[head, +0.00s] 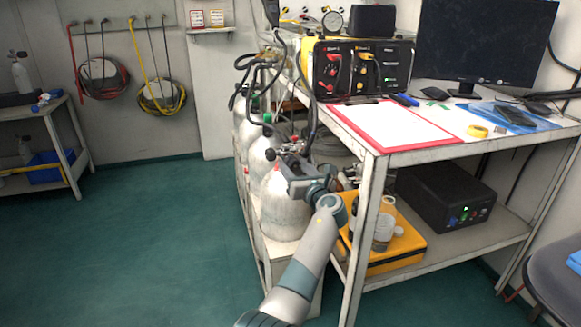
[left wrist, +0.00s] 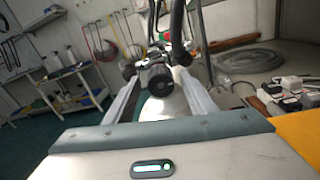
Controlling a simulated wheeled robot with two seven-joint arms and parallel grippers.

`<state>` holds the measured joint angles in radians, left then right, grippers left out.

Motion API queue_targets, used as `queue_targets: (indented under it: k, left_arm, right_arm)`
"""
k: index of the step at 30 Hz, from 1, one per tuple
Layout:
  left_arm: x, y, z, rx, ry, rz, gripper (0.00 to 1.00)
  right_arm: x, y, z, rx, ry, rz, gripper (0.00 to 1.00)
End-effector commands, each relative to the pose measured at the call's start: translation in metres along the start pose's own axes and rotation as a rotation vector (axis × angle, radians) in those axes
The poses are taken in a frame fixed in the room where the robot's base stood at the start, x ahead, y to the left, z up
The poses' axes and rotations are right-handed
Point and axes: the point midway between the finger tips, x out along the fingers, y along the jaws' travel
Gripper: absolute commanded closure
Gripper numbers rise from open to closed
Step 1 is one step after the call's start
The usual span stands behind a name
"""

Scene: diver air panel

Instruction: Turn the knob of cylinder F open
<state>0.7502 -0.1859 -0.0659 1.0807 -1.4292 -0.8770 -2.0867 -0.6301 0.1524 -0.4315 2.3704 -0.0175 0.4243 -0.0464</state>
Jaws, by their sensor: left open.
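Several white gas cylinders stand in a row along the left side of the workbench; the nearest one (head: 285,212) is beside my left gripper. I cannot read a letter F on any of them. My left gripper (head: 288,160) is open at the valve on top of the nearest cylinder. In the left wrist view, a round black knob (left wrist: 160,78) faces the camera between the two open fingers, with the white cylinder (left wrist: 165,108) below it. I cannot tell whether the fingers touch the knob. The arm and gripper partly hide the valve in the head view.
The workbench (head: 400,158) edge and its leg are close right of my left arm. A control panel (head: 360,68) and clipboard (head: 390,122) are on top; a yellow case (head: 408,250) is below. Black hoses (head: 311,85) hang near the valves. The green floor at left is clear.

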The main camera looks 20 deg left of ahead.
Motion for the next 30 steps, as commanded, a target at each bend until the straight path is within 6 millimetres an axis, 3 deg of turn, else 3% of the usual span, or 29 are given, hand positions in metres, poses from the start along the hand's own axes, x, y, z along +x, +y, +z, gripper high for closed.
queue_targets:
  k: [10,15,16,30]
  left_arm:
    - [-0.0005,-0.0007,0.0006,0.000,0.000,0.000,0.49]
    - [-0.0005,-0.0007,0.0004,0.000,0.000,0.000,0.88]
    - [-0.0005,-0.0007,0.0004,0.000,0.000,0.000,0.91]
    - [-0.0006,-0.0009,-0.0001,-0.064,-0.003,-0.001,0.90]
  right_arm:
    - [0.0000,-0.0004,-0.0024,-0.001,0.012,-0.001,0.48]
    - [0.0001,-0.0004,-0.0022,-0.001,0.012,-0.001,0.48]
    - [0.0001,-0.0004,-0.0022,0.000,0.012,-0.001,0.48]
    - [-0.0002,-0.0001,-0.0025,-0.001,0.017,-0.001,0.48]
